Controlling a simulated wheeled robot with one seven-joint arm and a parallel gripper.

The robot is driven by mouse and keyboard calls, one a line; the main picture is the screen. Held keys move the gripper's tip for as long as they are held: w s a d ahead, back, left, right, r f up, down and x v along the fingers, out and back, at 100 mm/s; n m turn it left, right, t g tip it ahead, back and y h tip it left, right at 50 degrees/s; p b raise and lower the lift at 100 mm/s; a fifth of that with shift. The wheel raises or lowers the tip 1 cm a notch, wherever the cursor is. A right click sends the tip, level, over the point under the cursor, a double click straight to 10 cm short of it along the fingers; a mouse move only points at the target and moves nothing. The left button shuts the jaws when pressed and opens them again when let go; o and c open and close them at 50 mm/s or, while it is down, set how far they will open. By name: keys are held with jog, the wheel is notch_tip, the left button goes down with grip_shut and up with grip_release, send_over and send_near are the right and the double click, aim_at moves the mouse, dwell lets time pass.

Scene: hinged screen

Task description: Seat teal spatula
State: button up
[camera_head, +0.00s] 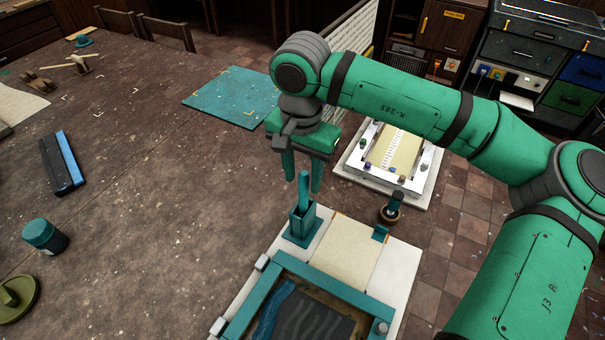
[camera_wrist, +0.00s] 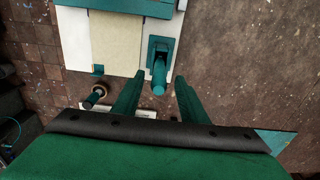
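The teal spatula (camera_head: 304,190) stands with its handle up in a square teal holder (camera_head: 301,228) at the corner of the printing board; its lower part is hidden inside. In the wrist view the spatula's handle end (camera_wrist: 158,88) sticks out of the holder (camera_wrist: 161,48), pointing toward my gripper. My gripper (camera_head: 303,184) is above the holder with its fingers apart. In the wrist view my gripper's fingertips (camera_wrist: 157,79) lie on either side of the handle, with gaps on both sides. I cannot tell how deep the handle sits between them.
A teal-framed screen (camera_head: 310,275) lies on the white board (camera_head: 397,275), beside a cream sheet (camera_head: 350,250). A jar (camera_head: 44,236) is at left.

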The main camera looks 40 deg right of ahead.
notch_tip(320, 180, up, 11)
dwell(0.7)
jog(key=shift+a+f, duration=0.15)
jog(key=shift+a, duration=0.05)
